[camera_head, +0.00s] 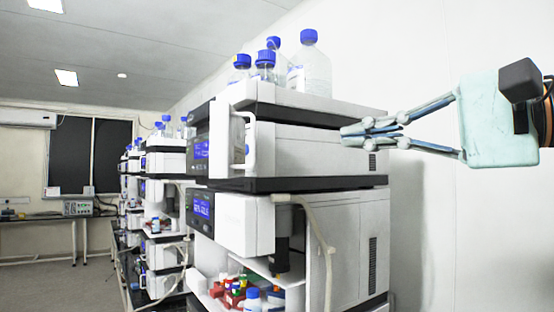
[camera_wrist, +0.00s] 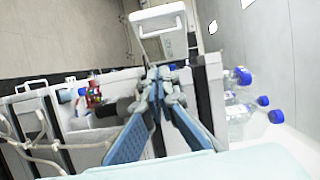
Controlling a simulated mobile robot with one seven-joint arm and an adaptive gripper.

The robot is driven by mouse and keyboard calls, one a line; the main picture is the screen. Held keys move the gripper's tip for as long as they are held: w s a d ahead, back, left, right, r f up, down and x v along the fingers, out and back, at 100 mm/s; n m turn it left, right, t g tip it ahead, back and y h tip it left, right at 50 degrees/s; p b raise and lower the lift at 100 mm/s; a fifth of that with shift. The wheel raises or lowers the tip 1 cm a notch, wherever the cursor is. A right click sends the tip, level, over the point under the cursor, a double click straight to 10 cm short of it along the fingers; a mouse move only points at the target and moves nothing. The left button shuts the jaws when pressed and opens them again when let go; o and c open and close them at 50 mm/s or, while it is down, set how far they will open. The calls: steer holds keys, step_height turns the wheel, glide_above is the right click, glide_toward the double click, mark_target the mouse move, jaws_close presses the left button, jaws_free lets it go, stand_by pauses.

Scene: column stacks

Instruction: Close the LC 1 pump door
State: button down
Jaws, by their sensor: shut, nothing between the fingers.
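The nearest stack's upper module (camera_head: 310,148) has a white front door (camera_head: 222,138) with a blue display and an upright white handle (camera_head: 251,140). I take this for the LC 1 pump door. It stands out from the module's front, swung open. In the wrist view, a white panel with a handle (camera_wrist: 160,20), likely this door, juts out beyond the fingertips. My gripper (camera_head: 352,133) is shut and empty. In the head view it overlaps the right part of the module's side wall, well to the right of the door. The wrist view shows its fingertips (camera_wrist: 157,78) together, apart from the panel.
Blue-capped bottles (camera_head: 310,68) stand on top of the stack. A lower module (camera_head: 340,245) has hoses and a shelf with small colourful items (camera_head: 238,290). More stacks (camera_head: 165,190) line up behind. A white wall (camera_head: 430,220) is close on the right.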

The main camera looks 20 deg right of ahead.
mark_target(227, 134)
steer(key=s+a+p+x, duration=0.1)
steer(key=x, duration=1.1)
steer(key=shift+a+r, duration=0.45)
steer(key=shift+r, duration=0.05)
steer(key=shift+s+a, duration=0.1)
steer(key=shift+a, duration=0.05)
